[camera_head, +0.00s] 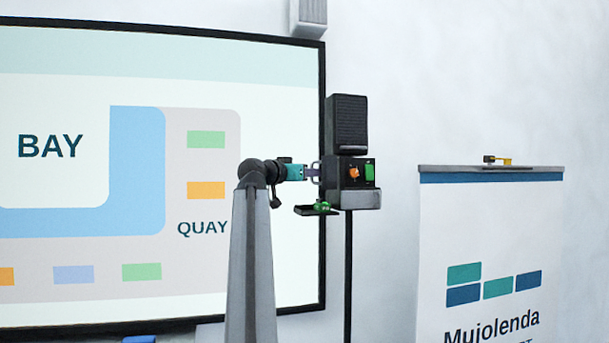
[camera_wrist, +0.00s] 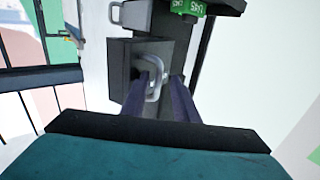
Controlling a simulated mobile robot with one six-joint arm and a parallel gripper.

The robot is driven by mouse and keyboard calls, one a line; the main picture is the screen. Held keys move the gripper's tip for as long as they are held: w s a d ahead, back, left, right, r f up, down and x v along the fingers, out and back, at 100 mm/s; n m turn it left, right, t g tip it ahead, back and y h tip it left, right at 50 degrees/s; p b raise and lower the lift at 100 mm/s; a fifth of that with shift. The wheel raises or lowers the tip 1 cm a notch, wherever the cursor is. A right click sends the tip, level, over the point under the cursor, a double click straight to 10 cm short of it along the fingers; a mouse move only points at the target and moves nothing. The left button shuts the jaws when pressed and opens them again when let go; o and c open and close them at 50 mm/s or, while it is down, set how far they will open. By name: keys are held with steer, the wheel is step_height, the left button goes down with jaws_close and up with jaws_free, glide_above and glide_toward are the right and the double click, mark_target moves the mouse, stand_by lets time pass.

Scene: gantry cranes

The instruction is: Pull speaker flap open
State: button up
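The speaker (camera_head: 347,125) is a dark box with a grille on the wall, right of the screen. Below it is a dark housing (camera_head: 337,172); I cannot tell how far its flap is open. In the wrist view, a dark grey panel (camera_wrist: 128,62) carries a light grey loop handle (camera_wrist: 156,72). My gripper (camera_head: 314,172) is at the housing's left side. In the wrist view its purple fingers (camera_wrist: 164,84) stand apart at the handle, with part of the loop between them. Whether they touch it is not clear.
A small dark shelf (camera_head: 302,210) with a green item (camera_head: 321,206) juts out below my gripper. Orange (camera_head: 354,173) and green (camera_head: 370,173) pieces sit on the housing. The screen (camera_head: 90,270) lies behind my arm; a banner (camera_head: 490,230) stands at right.

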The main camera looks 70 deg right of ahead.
steer(key=b+v, duration=0.3)
steer(key=v, duration=1)
steer(key=shift+a, duration=0.45)
